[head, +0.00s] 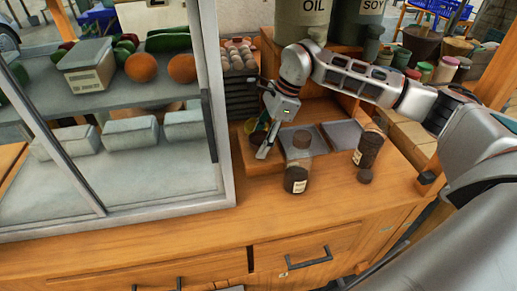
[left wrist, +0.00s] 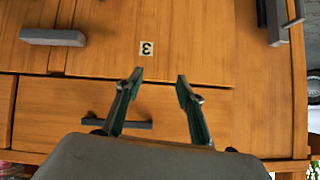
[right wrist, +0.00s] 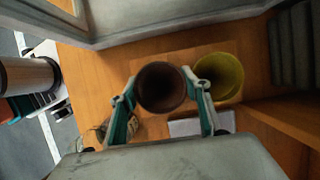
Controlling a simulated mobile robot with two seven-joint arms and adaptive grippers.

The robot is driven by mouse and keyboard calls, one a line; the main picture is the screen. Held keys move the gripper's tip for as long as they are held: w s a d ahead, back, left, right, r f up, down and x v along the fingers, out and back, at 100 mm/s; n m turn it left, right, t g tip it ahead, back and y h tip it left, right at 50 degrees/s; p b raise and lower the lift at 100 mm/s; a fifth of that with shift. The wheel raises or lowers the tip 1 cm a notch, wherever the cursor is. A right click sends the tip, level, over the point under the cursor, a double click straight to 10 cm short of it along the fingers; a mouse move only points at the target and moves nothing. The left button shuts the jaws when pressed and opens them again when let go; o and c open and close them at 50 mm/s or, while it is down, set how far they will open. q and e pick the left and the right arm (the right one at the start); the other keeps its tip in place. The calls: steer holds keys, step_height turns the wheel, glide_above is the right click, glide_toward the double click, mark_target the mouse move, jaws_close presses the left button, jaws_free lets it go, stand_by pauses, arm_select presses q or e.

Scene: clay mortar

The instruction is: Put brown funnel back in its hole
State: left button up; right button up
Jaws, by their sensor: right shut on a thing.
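The brown funnel (right wrist: 161,87) sits between the fingers of my right gripper (right wrist: 167,91), which is shut on it; I look into its round, dark mouth. A yellow funnel (right wrist: 222,76) stands close on its right in the right wrist view. In the head view my right gripper (head: 264,143) is low over the back of the wooden counter, beside the glass cabinet, with the yellow funnel (head: 258,137) partly hidden behind it. The brown funnel's hole is hidden from view. My left gripper (left wrist: 159,77) is open and empty in front of a drawer marked 3; it does not show in the head view.
The glass cabinet (head: 222,120) stands left of my right gripper. A jar with dark contents (head: 296,180), another jar (head: 369,149) and a small brown lid (head: 365,176) are to its right. Oil (head: 315,18) and soy (head: 371,20) containers stand behind. The counter's front strip is clear.

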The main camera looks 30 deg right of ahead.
steer(key=shift+d+f, duration=0.2)
steer(key=shift+f, duration=0.1)
steer(key=o, duration=1)
steer(key=shift+w, duration=0.15)
step_height(320, 180, up, 10)
